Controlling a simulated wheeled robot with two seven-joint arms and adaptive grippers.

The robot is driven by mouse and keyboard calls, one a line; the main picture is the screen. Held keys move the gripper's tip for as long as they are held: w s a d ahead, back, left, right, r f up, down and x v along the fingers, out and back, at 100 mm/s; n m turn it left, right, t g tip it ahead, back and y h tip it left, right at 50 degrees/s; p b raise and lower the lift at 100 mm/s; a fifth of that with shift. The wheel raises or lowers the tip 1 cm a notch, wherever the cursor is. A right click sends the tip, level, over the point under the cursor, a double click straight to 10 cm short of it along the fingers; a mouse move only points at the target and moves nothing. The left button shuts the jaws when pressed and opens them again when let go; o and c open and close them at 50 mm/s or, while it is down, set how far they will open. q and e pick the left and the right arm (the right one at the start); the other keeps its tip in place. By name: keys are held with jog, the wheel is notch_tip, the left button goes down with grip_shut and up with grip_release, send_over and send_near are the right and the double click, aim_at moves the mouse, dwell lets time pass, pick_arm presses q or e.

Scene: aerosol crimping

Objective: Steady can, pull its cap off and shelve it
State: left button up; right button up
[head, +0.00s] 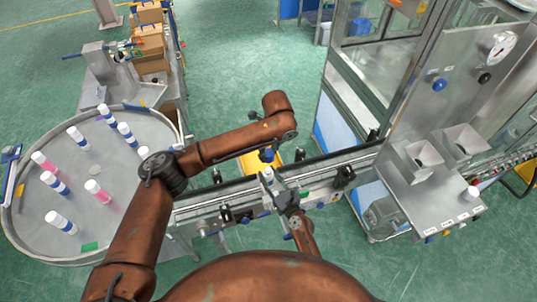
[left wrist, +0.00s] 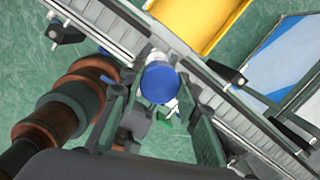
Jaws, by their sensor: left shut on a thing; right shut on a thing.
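A white can (head: 267,174) with a blue cap (head: 267,155) is upright at the conveyor in the middle of the head view. In the left wrist view the round blue cap (left wrist: 158,83) is seen from above, with a little white of the can behind it. My left gripper (left wrist: 160,105) reaches down from above and is shut on the blue cap; its fingers are mostly hidden in the head view. My right gripper (head: 276,187) comes from the front and is shut on the can's body, steadying it. Whether cap and can are apart is unclear.
A round steel table (head: 85,259) at left carries several white, blue and pink cans. The conveyor (head: 335,161) runs past to a steel machine at right. Its labelled ledge (head: 445,222) holds one small white item (head: 470,193) near two square hoppers (head: 424,153).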

aim_at(267, 151)
pick_arm(q)
jog(key=shift+r, duration=0.15)
dwell(0.4)
jog(key=shift+r, duration=2.1)
pick_arm(e)
jog(key=o, duration=1.3)
jog(key=v, duration=1.2)
jog(key=shift+d, duration=0.1)
jog(key=shift+r, duration=0.1)
